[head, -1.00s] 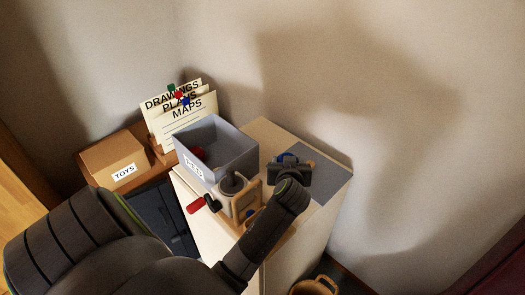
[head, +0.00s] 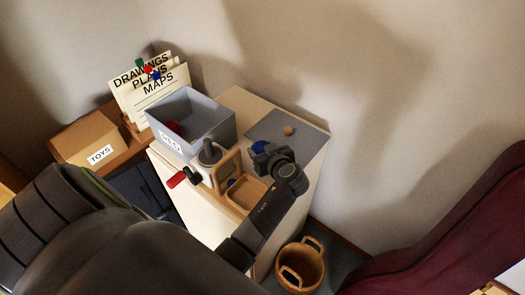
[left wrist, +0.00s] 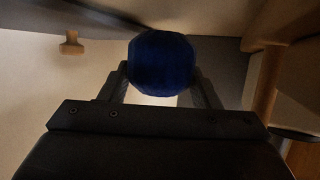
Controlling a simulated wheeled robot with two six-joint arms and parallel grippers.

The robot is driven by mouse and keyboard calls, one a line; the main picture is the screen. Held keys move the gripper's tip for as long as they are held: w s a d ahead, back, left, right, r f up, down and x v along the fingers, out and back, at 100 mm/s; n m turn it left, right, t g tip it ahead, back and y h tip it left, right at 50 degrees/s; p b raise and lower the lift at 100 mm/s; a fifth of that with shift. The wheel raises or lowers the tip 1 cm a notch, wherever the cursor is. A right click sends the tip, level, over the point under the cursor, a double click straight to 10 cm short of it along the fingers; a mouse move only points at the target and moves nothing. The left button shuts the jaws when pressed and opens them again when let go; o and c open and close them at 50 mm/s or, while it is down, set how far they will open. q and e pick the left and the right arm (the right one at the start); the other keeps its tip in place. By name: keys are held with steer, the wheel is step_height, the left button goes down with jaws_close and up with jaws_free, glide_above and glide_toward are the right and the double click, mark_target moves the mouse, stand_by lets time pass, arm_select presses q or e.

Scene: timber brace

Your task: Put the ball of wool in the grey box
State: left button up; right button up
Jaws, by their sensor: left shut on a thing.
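The ball of wool, dark blue (head: 260,147), is held between the fingers of my left gripper (head: 264,155). The ball also shows in the left wrist view (left wrist: 162,63), between the two fingers. In the head view my gripper partly hides it, and I cannot tell how high it is above the cabinet top. The grey box (head: 218,125) is open at the top and stands to the left of my gripper on the cream cabinet. It has a white label on its front and something red inside. My right gripper is not in view.
A grey mat (head: 306,142) with a small wooden knob (head: 289,130) lies behind my gripper. A grinder-like thing with a red handle (head: 177,180) and a wooden tray (head: 246,195) stand in front of the box. A basket (head: 300,270) is on the floor.

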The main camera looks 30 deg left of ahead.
arm_select(q)
steer(key=shift+f, duration=0.8)
steer(key=shift+f, duration=0.15)
steer(key=o, duration=1)
